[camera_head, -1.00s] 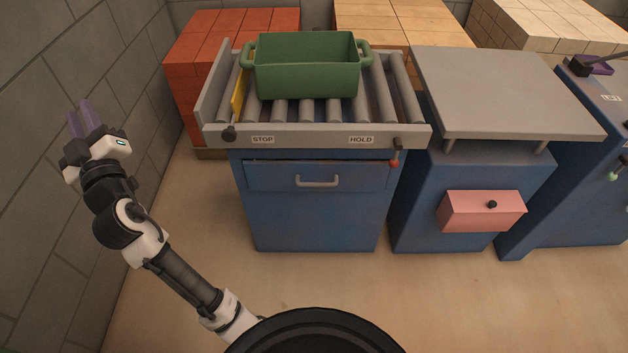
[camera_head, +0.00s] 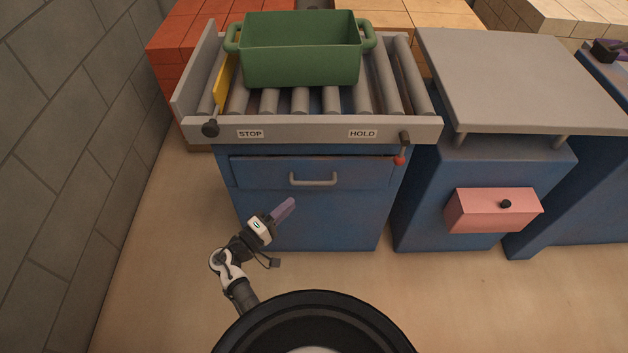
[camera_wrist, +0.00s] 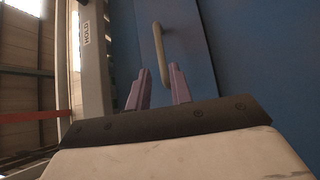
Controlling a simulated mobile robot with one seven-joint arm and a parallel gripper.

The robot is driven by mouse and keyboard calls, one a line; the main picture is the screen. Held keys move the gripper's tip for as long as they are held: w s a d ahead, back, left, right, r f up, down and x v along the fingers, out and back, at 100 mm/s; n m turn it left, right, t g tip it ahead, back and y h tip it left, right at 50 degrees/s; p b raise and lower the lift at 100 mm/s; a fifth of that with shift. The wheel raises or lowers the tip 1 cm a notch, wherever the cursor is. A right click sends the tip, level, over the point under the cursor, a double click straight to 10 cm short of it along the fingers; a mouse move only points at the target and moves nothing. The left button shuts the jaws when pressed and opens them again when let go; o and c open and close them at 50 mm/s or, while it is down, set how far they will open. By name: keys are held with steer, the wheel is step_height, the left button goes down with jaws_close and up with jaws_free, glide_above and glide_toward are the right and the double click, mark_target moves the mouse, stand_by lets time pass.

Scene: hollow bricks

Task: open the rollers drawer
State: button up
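The rollers drawer (camera_head: 260,172) is the blue drawer under the roller conveyor, and its front looks shut in the head view. Its grey bar handle (camera_head: 313,182) runs level across the middle. My gripper (camera_head: 287,208) is below and left of the handle, in front of the blue cabinet. In the wrist view my gripper (camera_wrist: 159,84) has its two purple fingers apart with nothing between them. The handle (camera_wrist: 159,45) shows there just beyond the fingertips, apart from them, against the blue drawer front (camera_wrist: 185,60).
A green crate (camera_head: 300,62) sits on the rollers above. A red-tipped lever (camera_head: 400,160) hangs at the conveyor's right front corner. A pink drawer (camera_head: 493,210) juts from the cabinet to the right. A grey wall (camera_head: 70,130) stands at left; the floor in front is clear.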

mark_target(314, 183)
steer(key=p+x, duration=0.1)
steer(key=x, duration=0.9)
steer(key=shift+w+d+p, duration=0.25)
steer(key=shift+w+p, duration=0.05)
steer(key=shift+w, duration=0.05)
jaws_close()
